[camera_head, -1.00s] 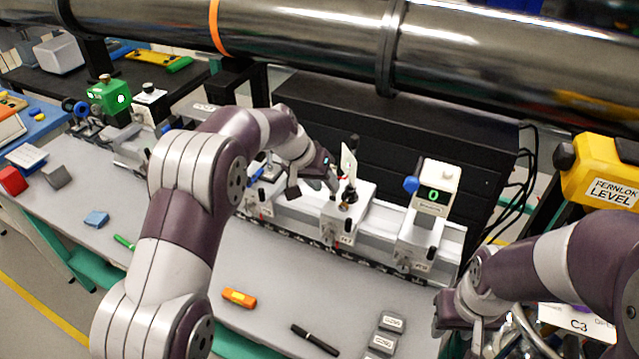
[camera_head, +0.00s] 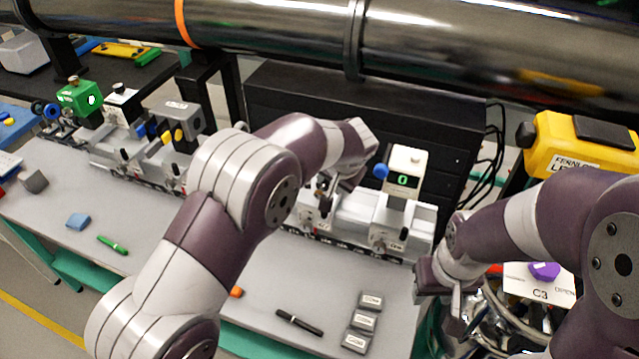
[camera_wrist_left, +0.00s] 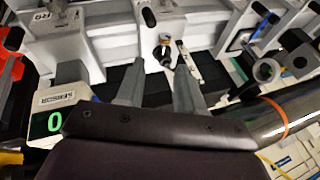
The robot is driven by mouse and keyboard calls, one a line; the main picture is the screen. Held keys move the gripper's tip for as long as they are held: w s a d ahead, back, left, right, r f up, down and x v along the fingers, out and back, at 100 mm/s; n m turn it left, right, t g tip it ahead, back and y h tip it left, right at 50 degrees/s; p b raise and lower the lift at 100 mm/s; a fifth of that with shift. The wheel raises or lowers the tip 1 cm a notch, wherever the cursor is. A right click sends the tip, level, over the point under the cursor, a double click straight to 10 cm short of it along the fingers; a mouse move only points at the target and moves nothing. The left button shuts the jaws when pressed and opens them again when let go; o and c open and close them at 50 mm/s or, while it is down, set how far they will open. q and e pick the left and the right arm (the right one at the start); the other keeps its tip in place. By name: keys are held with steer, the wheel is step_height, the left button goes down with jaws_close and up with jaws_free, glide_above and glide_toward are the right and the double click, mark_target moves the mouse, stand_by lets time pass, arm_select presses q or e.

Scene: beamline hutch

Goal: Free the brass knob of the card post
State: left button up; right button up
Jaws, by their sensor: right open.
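The card post (camera_wrist_left: 163,52) stands on a white rail carriage, with a small brass part showing at its dark collar in the left wrist view. A pale card (camera_wrist_left: 186,62) with dark marks lies beside it. My left gripper (camera_wrist_left: 158,90) is open, its two grey fingers apart and nothing between them. The post sits beyond the fingertips, and I see no contact. In the head view, my left gripper (camera_head: 330,190) is over the post's carriage (camera_head: 318,217) and hides most of the post. My right gripper (camera_head: 442,288) is open, at the bench's right end, away from the post.
A sensor with a green 0 display (camera_head: 404,180) and blue knob stands just right of the post. A dark beam pipe (camera_head: 270,30) crosses behind and above. A black marker (camera_head: 299,322) and grey blocks (camera_head: 362,321) lie on the front bench. A yellow level (camera_head: 575,145) stands right.

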mark_target(319, 193)
arm_select(q)
steer(key=shift+n, duration=0.6)
steer(key=p+x, duration=0.1)
steer(key=x, duration=0.3)
steer(key=p+x, duration=0.2)
steer(key=x, duration=0.2)
steer(key=w+p+x, duration=0.1)
steer(key=x, duration=0.3)
steer(key=shift+w+a, duration=0.15)
steer(key=shift+a, duration=0.25)
steer(key=shift+f, duration=0.25)
jaws_close()
